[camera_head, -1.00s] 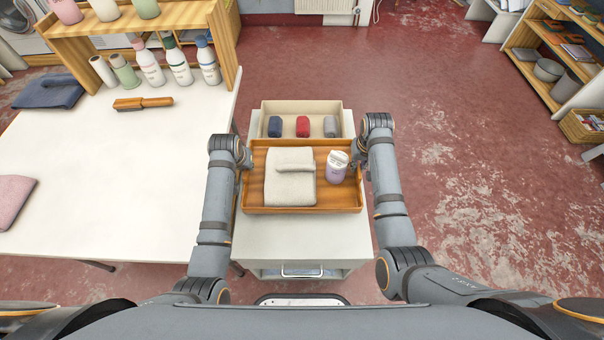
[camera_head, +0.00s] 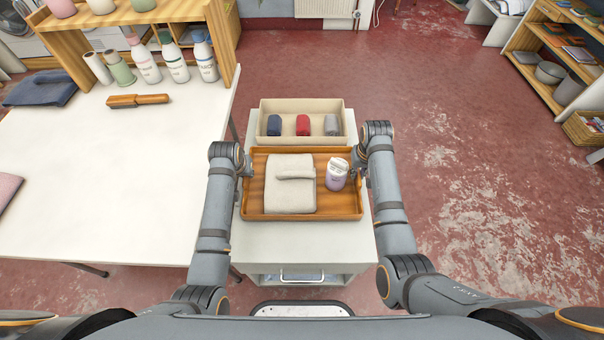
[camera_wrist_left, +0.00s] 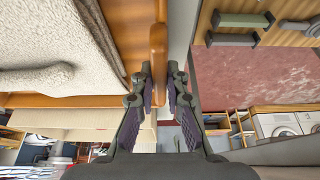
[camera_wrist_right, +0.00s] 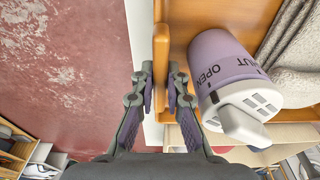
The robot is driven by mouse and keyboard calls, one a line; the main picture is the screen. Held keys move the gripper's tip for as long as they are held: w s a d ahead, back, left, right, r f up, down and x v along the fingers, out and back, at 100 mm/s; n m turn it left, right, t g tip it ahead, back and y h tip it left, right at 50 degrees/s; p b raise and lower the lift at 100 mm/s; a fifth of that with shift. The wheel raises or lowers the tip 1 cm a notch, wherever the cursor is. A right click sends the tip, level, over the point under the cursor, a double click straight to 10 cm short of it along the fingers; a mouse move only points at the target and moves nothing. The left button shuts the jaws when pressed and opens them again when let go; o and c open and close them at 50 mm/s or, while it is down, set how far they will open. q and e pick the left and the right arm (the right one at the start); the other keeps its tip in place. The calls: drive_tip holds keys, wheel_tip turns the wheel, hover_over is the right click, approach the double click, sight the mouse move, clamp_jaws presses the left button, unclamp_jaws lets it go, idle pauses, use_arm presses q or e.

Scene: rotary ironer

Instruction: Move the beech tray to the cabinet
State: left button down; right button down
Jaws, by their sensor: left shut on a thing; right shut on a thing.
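The beech tray (camera_head: 336,208) is level over the white cabinet top (camera_head: 305,236); I cannot tell if it touches. In it are a folded cream towel (camera_head: 290,186) and, right of it, a lilac shaker (camera_head: 337,176) with a white lid. My left gripper (camera_head: 247,169) is shut on the tray's left wall, which shows between the fingers in the left wrist view (camera_wrist_left: 158,50). My right gripper (camera_head: 360,171) is shut on the right wall, also seen in the right wrist view (camera_wrist_right: 161,60). The fingertips are small in the head view.
A cream bin (camera_head: 333,105) with blue, red and grey rolls sits just behind the tray on the same top. A white table (camera_head: 120,185) with bottles and a brush (camera_head: 138,100) stands close on the left. The red floor (camera_head: 450,120) on the right is clear.

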use_arm(q)
drive_tip(key=c, duration=1.7)
unclamp_jaws()
drive_tip(key=shift+p, duration=0.3)
use_arm(e)
drive_tip(key=c, duration=1.7)
unclamp_jaws()
use_arm(q)
drive_tip(key=o, duration=0.3)
use_arm(e)
drive_tip(key=o, duration=0.3)
use_arm(q)
drive_tip(key=shift+o, duration=0.2)
use_arm(e)
drive_tip(key=shift+o, duration=0.2)
use_arm(q)
drive_tip(key=v, duration=0.7)
drive_tip(key=shift+s+r, duration=0.2)
use_arm(e)
wheel_tip(320, 180, up, 12)
drive_tip(key=s, duration=0.2)
drive_tip(key=shift+f, duration=0.1)
